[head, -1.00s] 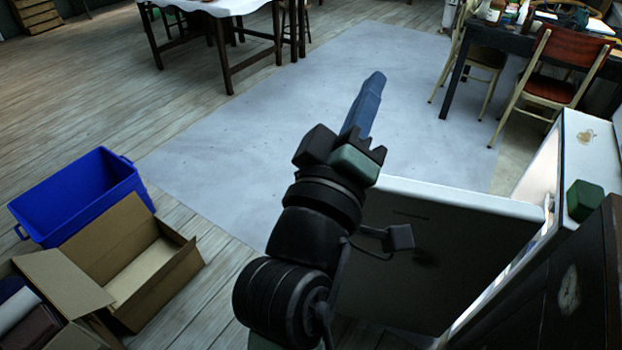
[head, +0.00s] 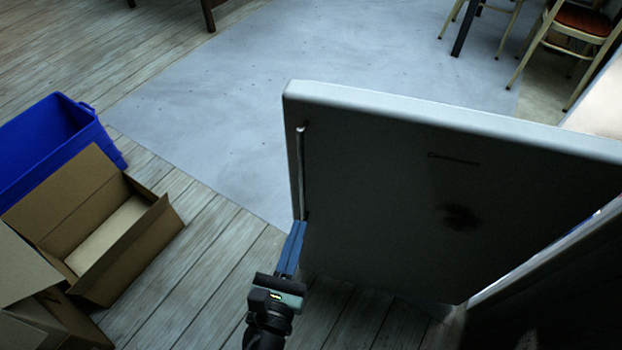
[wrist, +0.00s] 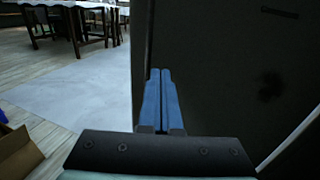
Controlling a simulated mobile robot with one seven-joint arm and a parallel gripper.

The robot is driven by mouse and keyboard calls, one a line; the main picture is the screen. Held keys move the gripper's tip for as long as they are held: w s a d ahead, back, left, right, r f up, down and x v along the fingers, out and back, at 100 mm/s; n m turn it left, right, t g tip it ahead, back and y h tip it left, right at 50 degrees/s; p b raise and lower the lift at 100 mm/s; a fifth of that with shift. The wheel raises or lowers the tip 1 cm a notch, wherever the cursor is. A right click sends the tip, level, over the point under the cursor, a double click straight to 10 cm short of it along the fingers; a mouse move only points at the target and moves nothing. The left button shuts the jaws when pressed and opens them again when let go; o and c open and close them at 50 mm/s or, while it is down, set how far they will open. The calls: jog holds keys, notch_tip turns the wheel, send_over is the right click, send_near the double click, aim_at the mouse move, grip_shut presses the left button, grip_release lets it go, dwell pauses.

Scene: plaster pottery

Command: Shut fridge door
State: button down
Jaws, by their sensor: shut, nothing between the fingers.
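The fridge door (head: 400,200) stands open, its dark outer face toward me and its pale top edge uppermost. A thin upright handle (head: 301,170) runs near the door's left edge. My gripper (head: 297,226) has its blue fingers shut and empty. The fingertips are at the lower end of the handle, by the door's left edge; I cannot tell whether they touch. In the wrist view the closed fingers (wrist: 160,74) overlap the dark door (wrist: 220,80) near its left edge. Part of the bright fridge body (head: 601,100) shows behind the door at the right.
An open cardboard box (head: 110,240) and a blue bin (head: 50,145) stand on the wooden floor at the left. A pale floor patch (head: 220,100) lies clear behind the door. A chair (head: 575,35) is at the top right. A dark surface (head: 560,285) fills the lower right.

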aim_at(318, 169)
jog(key=b+x, duration=0.1)
jog(key=x, duration=1.1)
jog(key=shift+b, duration=0.4)
